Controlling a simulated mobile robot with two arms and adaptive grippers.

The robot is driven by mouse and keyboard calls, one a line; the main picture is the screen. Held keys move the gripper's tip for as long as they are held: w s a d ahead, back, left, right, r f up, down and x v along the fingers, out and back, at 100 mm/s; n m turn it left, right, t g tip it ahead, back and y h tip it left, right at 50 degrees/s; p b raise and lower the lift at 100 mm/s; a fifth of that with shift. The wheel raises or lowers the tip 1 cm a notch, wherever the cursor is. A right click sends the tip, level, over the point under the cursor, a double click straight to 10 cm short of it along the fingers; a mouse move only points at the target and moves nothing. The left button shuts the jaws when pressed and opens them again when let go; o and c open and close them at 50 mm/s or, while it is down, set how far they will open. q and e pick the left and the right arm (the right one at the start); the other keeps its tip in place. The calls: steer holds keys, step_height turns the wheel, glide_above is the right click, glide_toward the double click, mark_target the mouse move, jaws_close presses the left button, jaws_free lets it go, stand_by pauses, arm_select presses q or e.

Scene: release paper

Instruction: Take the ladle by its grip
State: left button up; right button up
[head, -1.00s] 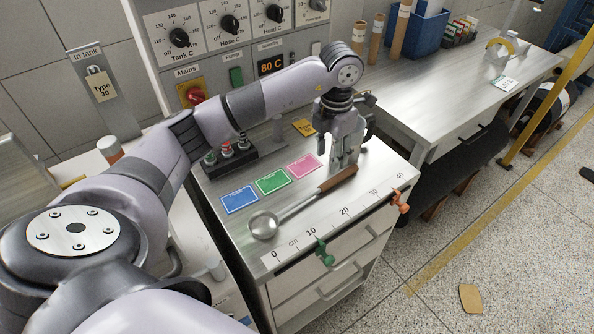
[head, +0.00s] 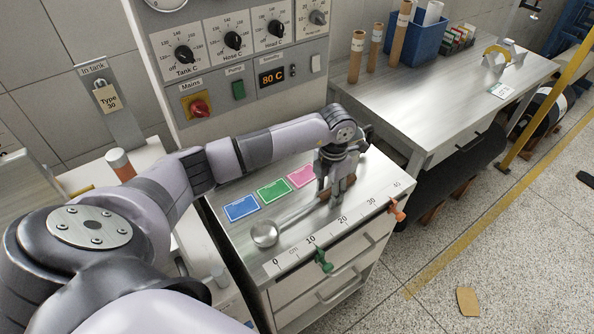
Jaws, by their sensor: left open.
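The ladle lies on the metal cabinet top, with its steel bowl (head: 265,234) at the left and its shaft running up to the right. Its brown wooden grip (head: 350,182) shows just right of my left gripper and is partly hidden by it. My left gripper (head: 330,201) points down at the grip, open, with its fingers low over the top. Whether the fingers straddle the grip or touch it, I cannot tell. My right gripper is not in view.
Blue (head: 241,208), green (head: 274,190) and pink (head: 301,175) cards lie behind the ladle. A ruler scale runs along the front edge, with a green clamp (head: 322,260) and an orange clamp (head: 397,209). The control panel (head: 235,50) stands behind.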

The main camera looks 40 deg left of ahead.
arm_select(q)
jaws_close()
stand_by(0.3)
steer(key=shift+r, duration=0.1)
stand_by(0.4)
